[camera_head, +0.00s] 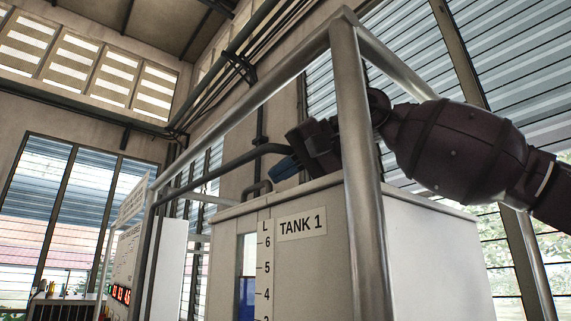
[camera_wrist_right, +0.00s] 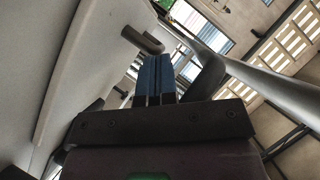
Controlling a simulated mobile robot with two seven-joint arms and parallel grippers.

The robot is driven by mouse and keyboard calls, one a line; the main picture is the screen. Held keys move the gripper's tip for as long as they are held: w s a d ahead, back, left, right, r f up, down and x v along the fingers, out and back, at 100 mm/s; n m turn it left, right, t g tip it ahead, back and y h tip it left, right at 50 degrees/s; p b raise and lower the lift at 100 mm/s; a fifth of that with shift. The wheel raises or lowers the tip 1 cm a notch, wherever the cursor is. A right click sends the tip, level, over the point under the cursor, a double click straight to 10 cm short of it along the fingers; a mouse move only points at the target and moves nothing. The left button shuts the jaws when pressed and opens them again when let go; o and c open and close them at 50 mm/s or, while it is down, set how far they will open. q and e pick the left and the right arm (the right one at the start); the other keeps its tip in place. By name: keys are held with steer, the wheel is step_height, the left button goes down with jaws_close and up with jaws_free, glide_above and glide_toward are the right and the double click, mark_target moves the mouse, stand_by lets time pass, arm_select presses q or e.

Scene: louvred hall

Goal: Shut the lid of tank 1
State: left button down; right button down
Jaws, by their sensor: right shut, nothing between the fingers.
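Tank 1 (camera_head: 235,232) is a pale box with a "TANK 1" label and a level scale on its front. Its lid (camera_head: 310,190) looks like the thin pale slab along the top edge; it appears to lie flat, with no gap that I can make out. A small dark bent handle (camera_head: 257,187) stands at the top's left part and also shows in the wrist view (camera_wrist_right: 142,40). My right gripper (camera_head: 280,169), with blue fingers, is shut and empty just above the tank top, near the handle; it also shows in the wrist view (camera_wrist_right: 155,66). My left gripper is out of view.
A metal frame with a thick upright post (camera_head: 358,170) stands before the tank, and my right arm passes behind that post. A dark pipe (camera_head: 205,163) bends in toward the gripper from the left. A panel with red digits (camera_head: 121,294) is at the far left.

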steer(key=shift+f, duration=0.1)
steer(key=b+v, duration=0.1)
steer(key=v, duration=1)
steer(key=shift+w, duration=0.1)
